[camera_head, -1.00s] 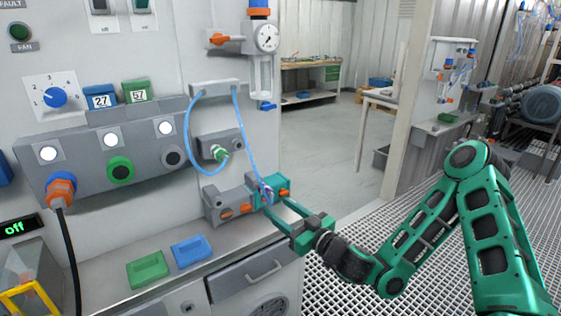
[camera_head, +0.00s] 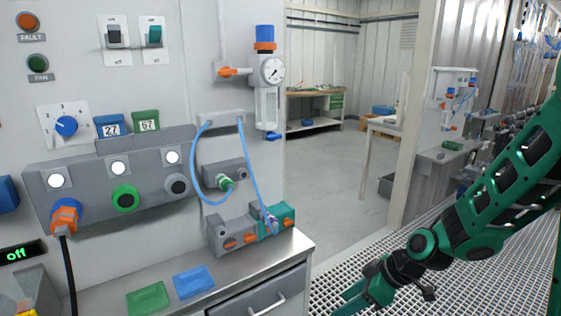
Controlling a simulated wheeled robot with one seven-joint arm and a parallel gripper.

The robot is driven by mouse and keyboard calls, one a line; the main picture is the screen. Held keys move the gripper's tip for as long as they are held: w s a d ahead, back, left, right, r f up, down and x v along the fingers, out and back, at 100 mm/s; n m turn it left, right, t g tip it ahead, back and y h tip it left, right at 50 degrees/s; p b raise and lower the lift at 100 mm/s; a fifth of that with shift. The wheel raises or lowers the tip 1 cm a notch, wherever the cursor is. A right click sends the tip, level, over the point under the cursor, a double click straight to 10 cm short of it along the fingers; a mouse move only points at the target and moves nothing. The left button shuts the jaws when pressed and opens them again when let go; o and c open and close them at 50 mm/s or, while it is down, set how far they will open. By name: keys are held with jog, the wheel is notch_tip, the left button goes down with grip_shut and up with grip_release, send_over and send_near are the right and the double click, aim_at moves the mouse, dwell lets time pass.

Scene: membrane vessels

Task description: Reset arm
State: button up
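My arm is green and black and comes in from the right side of the head view. My gripper (camera_head: 350,303) is at the bottom edge, right of the counter and over the metal grating. Its fingers point left and are partly cut off by the picture's edge. I see nothing held between them, but I cannot tell how wide they are apart. The gripper is clear of the grey and teal valve blocks (camera_head: 240,234) on the counter. A blue tube (camera_head: 247,175) runs down to the teal block.
The counter (camera_head: 296,243) with a drawer handle (camera_head: 268,304) stands left of my gripper. A green block (camera_head: 148,298) and a blue block (camera_head: 194,281) lie on it. A gauge (camera_head: 272,71) is on the wall above. Grating floor (camera_head: 375,262) lies open between counter and arm.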

jog(key=s+d+r+m+h, duration=0.3)
jog(key=s+d+m+h, duration=0.15)
jog(key=d, duration=0.65)
jog(key=s+d+r+m+g, duration=0.1)
jog(key=s+d+r+m, duration=0.4)
jog(key=s, duration=0.4)
jog(key=s+d+r+m+g+h, duration=0.1)
jog(key=s+d+r+m, duration=0.4)
jog(key=s+d+m, duration=0.3)
jog(key=shift+s+d+r+g, duration=0.2)
jog(key=shift+s+g, duration=0.2)
jog(key=shift+s, duration=0.15)
jog(key=shift+h, duration=0.25)
jog(key=shift+w+f, duration=0.25)
jog(key=shift+w, duration=0.4)
